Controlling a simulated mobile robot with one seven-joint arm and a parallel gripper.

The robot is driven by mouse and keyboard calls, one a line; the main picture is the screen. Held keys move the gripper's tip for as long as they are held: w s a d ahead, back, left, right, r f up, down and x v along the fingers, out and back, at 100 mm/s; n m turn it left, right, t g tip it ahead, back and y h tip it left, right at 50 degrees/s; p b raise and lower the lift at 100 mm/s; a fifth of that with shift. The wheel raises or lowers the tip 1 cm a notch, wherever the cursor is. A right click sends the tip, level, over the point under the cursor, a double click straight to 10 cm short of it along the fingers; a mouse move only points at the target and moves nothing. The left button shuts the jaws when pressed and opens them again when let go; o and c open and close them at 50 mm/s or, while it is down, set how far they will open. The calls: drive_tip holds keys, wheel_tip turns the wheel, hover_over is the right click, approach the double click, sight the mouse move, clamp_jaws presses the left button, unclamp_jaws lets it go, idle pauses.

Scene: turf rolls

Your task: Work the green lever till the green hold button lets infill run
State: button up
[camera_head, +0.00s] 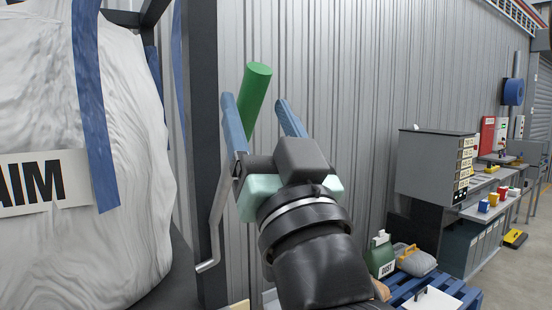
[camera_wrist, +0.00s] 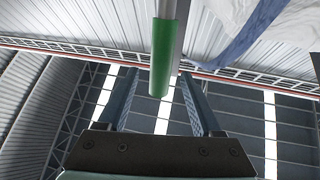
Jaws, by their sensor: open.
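The green lever grip (camera_head: 256,90) is a green cylinder on a bent grey metal rod (camera_head: 220,218), beside a dark upright post. My gripper (camera_head: 259,101) is open, its two blue fingers pointing up. In the head view the green grip shows between the fingers and rises above their tips. In the wrist view the green grip (camera_wrist: 161,60) hangs from the top, its lower end between the open fingers (camera_wrist: 162,75). I cannot tell whether a finger touches it. The green hold button is not in these views.
A large white bulk bag (camera_head: 110,130) with blue straps hangs at the left by the dark post (camera_head: 208,130). A corrugated wall is behind. A blue pallet (camera_head: 455,291) with a green jug (camera_head: 381,258) and a grey cabinet (camera_head: 425,175) stand at the right.

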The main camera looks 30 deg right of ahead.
drive_tip(key=b+v, duration=1)
drive_tip(key=v, duration=0.2)
drive_tip(key=shift+w+d+f, duration=0.1)
